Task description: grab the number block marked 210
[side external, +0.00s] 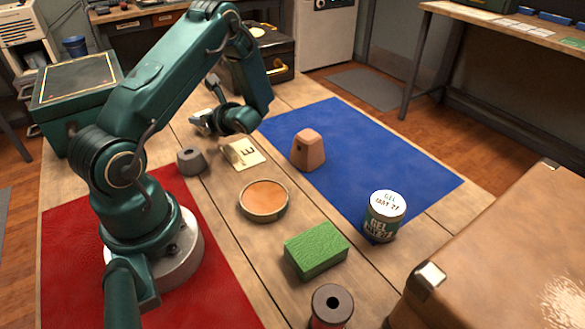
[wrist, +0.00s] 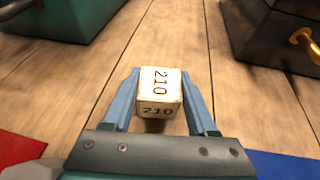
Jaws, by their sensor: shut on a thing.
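The number block marked 210 (wrist: 160,88) is a cream cube with black digits on its top and near faces in the wrist view. My gripper (wrist: 159,80) has its blue fingers on either side of the block and is shut on it. In the side external view my gripper (side external: 203,122) is low over the wooden table at the far end of the arm. The block cannot be made out clearly there.
A round orange-topped dish (side external: 264,199), green block (side external: 316,249) and gel tin (side external: 384,215) are nearer. A green box (side external: 75,90) and dark chest (side external: 262,70) stand behind.

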